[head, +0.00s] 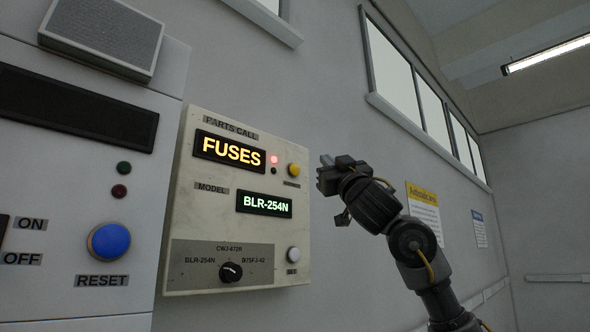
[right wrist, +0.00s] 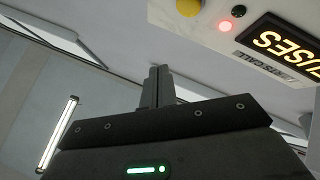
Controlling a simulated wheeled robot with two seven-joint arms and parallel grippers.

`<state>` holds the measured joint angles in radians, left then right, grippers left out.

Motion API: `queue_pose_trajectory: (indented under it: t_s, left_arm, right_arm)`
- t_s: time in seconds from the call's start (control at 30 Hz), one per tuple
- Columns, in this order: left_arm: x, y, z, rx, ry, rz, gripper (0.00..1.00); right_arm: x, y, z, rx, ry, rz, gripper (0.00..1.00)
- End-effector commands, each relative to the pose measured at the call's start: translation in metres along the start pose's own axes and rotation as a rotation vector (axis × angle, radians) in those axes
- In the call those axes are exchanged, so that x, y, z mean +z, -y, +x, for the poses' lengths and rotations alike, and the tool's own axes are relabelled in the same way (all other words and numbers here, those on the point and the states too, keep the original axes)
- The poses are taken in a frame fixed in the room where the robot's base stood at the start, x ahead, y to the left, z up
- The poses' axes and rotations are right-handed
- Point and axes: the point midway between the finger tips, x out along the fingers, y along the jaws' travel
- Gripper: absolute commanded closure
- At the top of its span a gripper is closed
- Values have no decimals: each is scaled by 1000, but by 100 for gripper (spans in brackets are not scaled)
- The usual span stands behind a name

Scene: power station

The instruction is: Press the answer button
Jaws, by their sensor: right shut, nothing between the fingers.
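The cream PARTS CALL panel (head: 180,225) hangs on the wall, with a lit FUSES display (head: 229,151) and a green BLR-254N display (head: 265,205). A yellow button (head: 294,170) sits at its upper right; its label is too small to read. The yellow button also shows at the top of the right wrist view (right wrist: 190,7). A white button (head: 293,254) is lower down. My right gripper (head: 325,160) is shut and empty, just right of the yellow button in the picture and apart from it. Its closed fingers (right wrist: 156,86) show in the right wrist view. My left gripper is not in view.
A red lamp (head: 274,160) glows beside the yellow button. A dial (head: 231,272) is at the panel's bottom. A grey cabinet with a blue RESET button (head: 109,241) stands at left. Wall signs (head: 424,209) and windows (head: 393,75) are to the right.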

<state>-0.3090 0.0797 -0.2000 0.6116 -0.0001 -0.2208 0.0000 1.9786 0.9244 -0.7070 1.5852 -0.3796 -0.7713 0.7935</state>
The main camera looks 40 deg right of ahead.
Motion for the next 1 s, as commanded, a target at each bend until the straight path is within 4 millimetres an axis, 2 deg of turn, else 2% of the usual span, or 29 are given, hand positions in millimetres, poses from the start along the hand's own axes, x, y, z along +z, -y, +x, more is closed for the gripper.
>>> queue_pose_trajectory:
  t_s: [0.23, 0.5, 1.0]
  left_arm:
    - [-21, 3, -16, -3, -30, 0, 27]
    - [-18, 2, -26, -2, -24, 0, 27]
    - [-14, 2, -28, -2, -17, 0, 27]
  right_arm:
    - [16, 14, 25, 2, 4, -5, 100]
    - [32, 30, 45, 2, 3, -1, 100]
    - [40, 36, 53, 4, 1, -3, 100]
